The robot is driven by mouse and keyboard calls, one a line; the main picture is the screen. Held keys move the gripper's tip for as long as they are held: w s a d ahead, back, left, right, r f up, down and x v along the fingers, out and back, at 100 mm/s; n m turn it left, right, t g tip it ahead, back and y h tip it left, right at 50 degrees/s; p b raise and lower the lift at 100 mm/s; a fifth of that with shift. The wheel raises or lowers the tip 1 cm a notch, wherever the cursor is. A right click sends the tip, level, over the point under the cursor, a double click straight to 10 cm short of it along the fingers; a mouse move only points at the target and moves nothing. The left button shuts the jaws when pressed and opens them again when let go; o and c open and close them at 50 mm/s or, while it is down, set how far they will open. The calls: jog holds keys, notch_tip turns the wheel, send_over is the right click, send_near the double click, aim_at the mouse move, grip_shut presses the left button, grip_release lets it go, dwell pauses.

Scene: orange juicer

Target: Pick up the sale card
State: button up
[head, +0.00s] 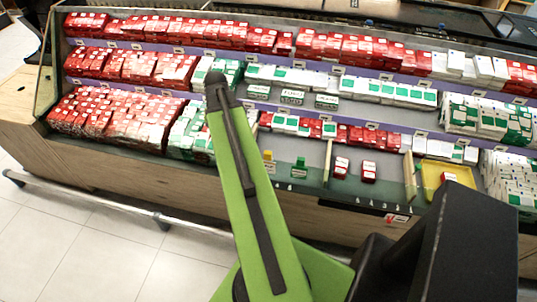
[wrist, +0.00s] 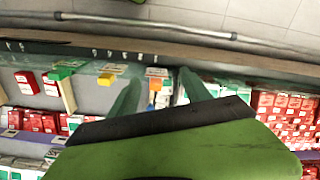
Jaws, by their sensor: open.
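I cannot tell for sure which item is the sale card. A small red-and-white card (head: 396,218) is on the display's front edge, right of centre in the head view. Small yellow and green pieces (head: 300,168) stand near the front of the lower shelf. In the wrist view, an orange-and-white piece (wrist: 155,86) shows between the fingers, with a yellow piece (wrist: 106,79) and a green piece (wrist: 66,70) to the left. My gripper (wrist: 161,88) is open, its two greenish fingers apart, and nothing appears held. My arm hides its fingers in the head view.
The tiered display holds many red boxes (head: 110,118) at left and green-and-white boxes (head: 475,115) at right. A yellow tray (head: 435,172) and thin dividers (head: 410,175) stand on the lower shelf. A metal rail (head: 110,207) runs before the display; tiled floor is clear at lower left.

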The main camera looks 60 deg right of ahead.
aim_at(268, 152)
jog(key=s+d+r+m+p, duration=0.1)
jog(key=s+d+r+m, duration=0.25)
jog(key=s+d, duration=0.8)
notch_tip(268, 152, down, 19)
jog(key=b, duration=1.7)
jog(key=shift+w+d+r, duration=0.1)
jog(key=shift+r, duration=0.2)
jog(key=shift+c, duration=0.5)
grip_shut()
